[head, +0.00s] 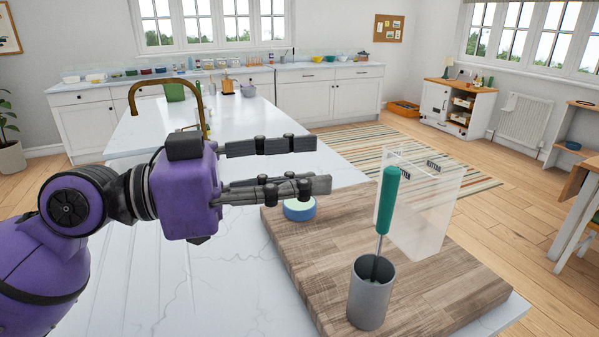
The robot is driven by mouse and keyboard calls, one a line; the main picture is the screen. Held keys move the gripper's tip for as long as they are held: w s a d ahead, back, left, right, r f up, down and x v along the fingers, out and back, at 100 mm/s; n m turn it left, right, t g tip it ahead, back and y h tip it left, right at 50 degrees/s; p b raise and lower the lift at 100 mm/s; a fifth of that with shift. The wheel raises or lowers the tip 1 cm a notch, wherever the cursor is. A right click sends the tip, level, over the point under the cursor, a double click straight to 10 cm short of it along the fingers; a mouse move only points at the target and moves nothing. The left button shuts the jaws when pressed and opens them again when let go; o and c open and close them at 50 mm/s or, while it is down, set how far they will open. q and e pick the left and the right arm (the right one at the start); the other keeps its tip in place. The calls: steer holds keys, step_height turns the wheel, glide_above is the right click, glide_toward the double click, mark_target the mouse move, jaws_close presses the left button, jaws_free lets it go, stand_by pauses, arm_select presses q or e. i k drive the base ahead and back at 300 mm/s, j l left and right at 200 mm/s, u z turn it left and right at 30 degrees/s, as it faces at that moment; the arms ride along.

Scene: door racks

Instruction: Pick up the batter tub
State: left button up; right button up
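A tall clear tub (425,205) stands on the wooden board (440,290) at the right in the head view. It looks empty and has small dark markings near its top; it best fits the name batter tub, though I cannot read the markings surely. My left gripper (320,165) is open and empty, its dark fingers spread one above the others and pointing right. It is to the left of the clear tub, apart from it, with its lower fingers above a small round blue and pale green item (299,209) on the board. My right gripper is not in view.
A grey cup (371,300) holding an upright green-handled tool (387,200) stands in front of the clear tub. The board lies on a white marble counter (240,290). A brass faucet (165,83) rises behind my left gripper.

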mark_target(429, 183)
steer(key=k, duration=1)
